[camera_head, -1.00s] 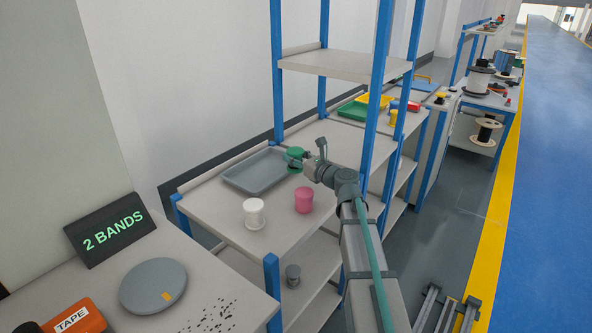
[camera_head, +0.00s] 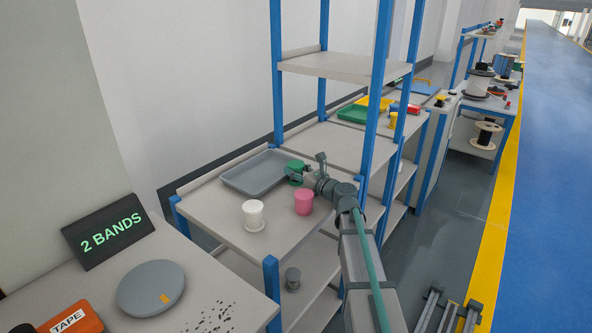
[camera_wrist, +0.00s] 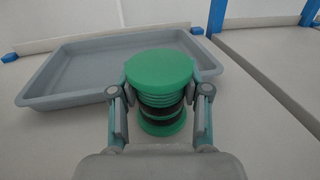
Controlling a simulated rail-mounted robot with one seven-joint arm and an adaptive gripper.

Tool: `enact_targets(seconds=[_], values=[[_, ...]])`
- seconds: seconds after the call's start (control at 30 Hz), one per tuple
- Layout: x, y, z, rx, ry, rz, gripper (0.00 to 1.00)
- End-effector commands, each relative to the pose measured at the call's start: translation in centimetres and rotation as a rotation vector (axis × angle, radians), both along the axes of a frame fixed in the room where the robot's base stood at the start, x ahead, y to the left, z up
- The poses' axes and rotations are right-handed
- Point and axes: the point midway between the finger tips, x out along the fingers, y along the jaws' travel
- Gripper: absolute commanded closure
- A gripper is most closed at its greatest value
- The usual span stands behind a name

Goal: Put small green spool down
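The small green spool (camera_wrist: 160,72) is upright between the fingers of my gripper (camera_wrist: 160,100) in the wrist view. It has a round green top, a ribbed body with dark bands and a green lower flange. The fingers flank it closely on both sides and appear shut on it. In the head view the green spool (camera_head: 294,167) is at the right edge of the grey tray (camera_head: 232,186), with my gripper (camera_head: 303,176) at its right. I cannot tell whether its base touches the shelf (camera_head: 208,218). The tray (camera_wrist: 60,98) is behind and left of it in the wrist view.
A pink spool (camera_head: 304,201) and a white spool (camera_head: 254,215) stand on the same shelf, in front of the tray. Blue posts (camera_head: 376,90) rise close to my arm. Bare shelf lies between the pink spool and the tray.

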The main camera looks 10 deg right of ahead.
Motion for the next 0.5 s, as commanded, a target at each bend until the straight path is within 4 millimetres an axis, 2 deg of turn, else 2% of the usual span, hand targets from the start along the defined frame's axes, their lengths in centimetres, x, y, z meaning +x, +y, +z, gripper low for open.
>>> enact_targets(seconds=[0.03, 0.13, 0.5], values=[[0.0, 0.0, 0.03, 0.0, 0.0, 0.0, 0.44], [0.0, 0.0, 0.04, 0.0, 0.0, 0.0, 0.29], [0.0, 0.0, 0.4, 0.0, 0.0, 0.0, 0.29]])
